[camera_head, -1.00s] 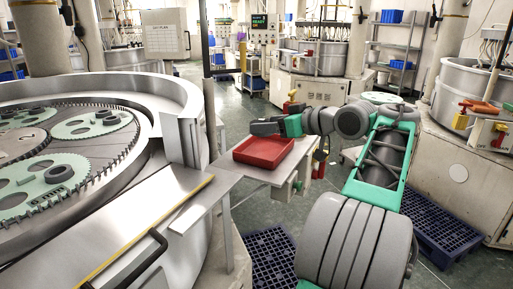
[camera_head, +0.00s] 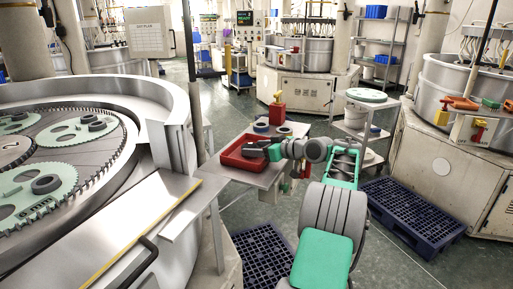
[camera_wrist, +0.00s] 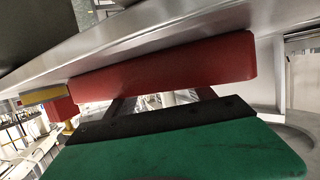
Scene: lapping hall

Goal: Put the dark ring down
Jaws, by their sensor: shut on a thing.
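My gripper (camera_head: 252,150) reaches left from my arm over the red tray (camera_head: 231,161), low at its right part. It is shut on a small dark thing, taken as the dark ring, which blends with the dark fingers; its outline cannot be told. In the wrist view, the fingers (camera_wrist: 165,100) run up to the tray's red side (camera_wrist: 165,70), which hides their tips and what they hold. Whether the ring touches the tray floor cannot be told. Other dark rings (camera_head: 46,184) lie on green toothed discs at left.
The tray stands on a small grey table (camera_head: 262,179). Behind it are a blue-rimmed ring (camera_head: 261,127), a dark round piece (camera_head: 284,131) and a red-and-yellow thing (camera_head: 277,110). The large lapping machine (camera_head: 168,120) is close at left. Blue pallets (camera_head: 414,210) lie on the floor.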

